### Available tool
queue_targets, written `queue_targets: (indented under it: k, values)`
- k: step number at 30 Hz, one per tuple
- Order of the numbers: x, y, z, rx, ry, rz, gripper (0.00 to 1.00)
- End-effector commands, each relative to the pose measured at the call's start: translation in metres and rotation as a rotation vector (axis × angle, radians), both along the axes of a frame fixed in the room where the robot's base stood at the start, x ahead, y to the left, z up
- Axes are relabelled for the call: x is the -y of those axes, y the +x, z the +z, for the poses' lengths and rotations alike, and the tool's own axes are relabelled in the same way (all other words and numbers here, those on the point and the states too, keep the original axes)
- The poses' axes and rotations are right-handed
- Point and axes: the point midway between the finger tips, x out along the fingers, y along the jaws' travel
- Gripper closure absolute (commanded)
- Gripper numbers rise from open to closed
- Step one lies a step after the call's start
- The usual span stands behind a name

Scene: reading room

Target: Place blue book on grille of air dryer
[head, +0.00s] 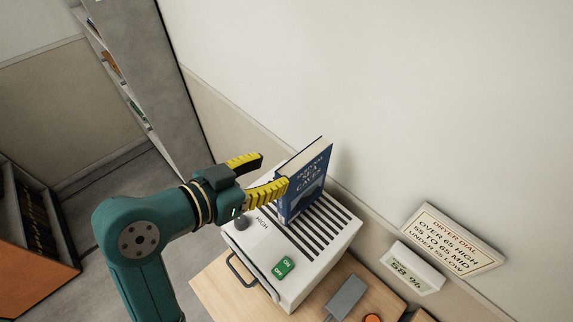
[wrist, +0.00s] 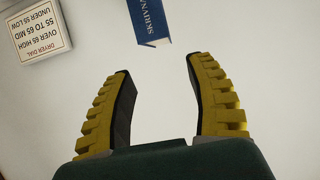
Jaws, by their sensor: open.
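The blue book (head: 305,182) stands upright on the slotted grille (head: 327,226) of the white air dryer (head: 322,277) in the head view. Its cover faces the camera. Part of it also shows at the top of the wrist view (wrist: 150,22), beyond my fingertips. My gripper (head: 274,172) has yellow ribbed fingers and is open, left of the book. In the wrist view the space between the fingers (wrist: 158,75) is empty. In the head view one fingertip overlaps the book's left edge; I cannot tell whether it touches.
The dryer has a dial (head: 240,222) by the word HIGH and a green ON/OFF switch (head: 283,267). A dryer dial sign (head: 453,238) and a humidity display (head: 411,268) stand right. A grey object (head: 346,296) lies on the wooden table (head: 215,283). A shelf (head: 150,75) stands behind left.

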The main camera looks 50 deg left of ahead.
Motion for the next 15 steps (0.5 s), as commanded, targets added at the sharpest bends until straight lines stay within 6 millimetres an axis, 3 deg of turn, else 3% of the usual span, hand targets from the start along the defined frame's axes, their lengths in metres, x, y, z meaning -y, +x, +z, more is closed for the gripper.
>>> queue_targets:
  k: [11,15]
  values:
    - [0.002,-0.008,0.004,0.0,0.0,-0.001,0.45]
    - [0.021,0.015,0.011,0.019,0.023,-0.011,0.45]
